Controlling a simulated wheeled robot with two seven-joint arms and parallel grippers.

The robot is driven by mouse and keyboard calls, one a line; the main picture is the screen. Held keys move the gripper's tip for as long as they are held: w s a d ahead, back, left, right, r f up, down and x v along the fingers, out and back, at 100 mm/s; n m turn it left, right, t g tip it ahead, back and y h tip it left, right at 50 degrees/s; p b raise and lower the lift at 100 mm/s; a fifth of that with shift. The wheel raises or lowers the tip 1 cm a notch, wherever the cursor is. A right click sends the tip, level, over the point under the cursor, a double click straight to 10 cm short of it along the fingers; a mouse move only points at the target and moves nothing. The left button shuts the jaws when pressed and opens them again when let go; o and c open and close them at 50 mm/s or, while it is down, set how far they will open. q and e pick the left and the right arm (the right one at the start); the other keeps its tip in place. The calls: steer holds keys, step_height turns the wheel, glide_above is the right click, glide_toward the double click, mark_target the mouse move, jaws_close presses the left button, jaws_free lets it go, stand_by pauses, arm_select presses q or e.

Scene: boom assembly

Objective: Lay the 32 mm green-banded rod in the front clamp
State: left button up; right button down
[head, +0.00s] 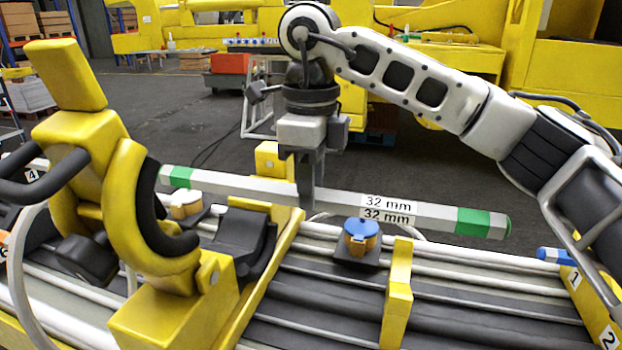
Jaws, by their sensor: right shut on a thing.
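The grey rod (255,188) has a green band near each end and two "32 mm" labels. It slants a little down to the right, above the rail bed. My right gripper (309,190) points down and is shut on the rod, left of the labels. A large yellow clamp (130,190) with a curved, black-lined jaw and a dark handle stands open at the left foreground. The rod's left end shows close beside that jaw; I cannot tell whether they touch or whether the jaw hides the tip. My left gripper is not in view.
A dark cradle block (243,232) sits beside a yellow plate. A blue-capped yellow fitting (362,237) and a yellow upright (397,295) stand under the rod. A numbered yellow plate (595,310) is at the right. Behind lies open grey floor, then yellow machinery.

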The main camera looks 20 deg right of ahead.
steer(key=shift+f+b, duration=1.6)
steer(key=shift+f, duration=0.55)
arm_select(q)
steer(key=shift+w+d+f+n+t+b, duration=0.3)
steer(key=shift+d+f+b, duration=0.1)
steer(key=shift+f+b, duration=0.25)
arm_select(e)
steer(key=shift+f, duration=0.9)
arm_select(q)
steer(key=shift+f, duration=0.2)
arm_select(e)
steer(key=shift+f, duration=0.2)
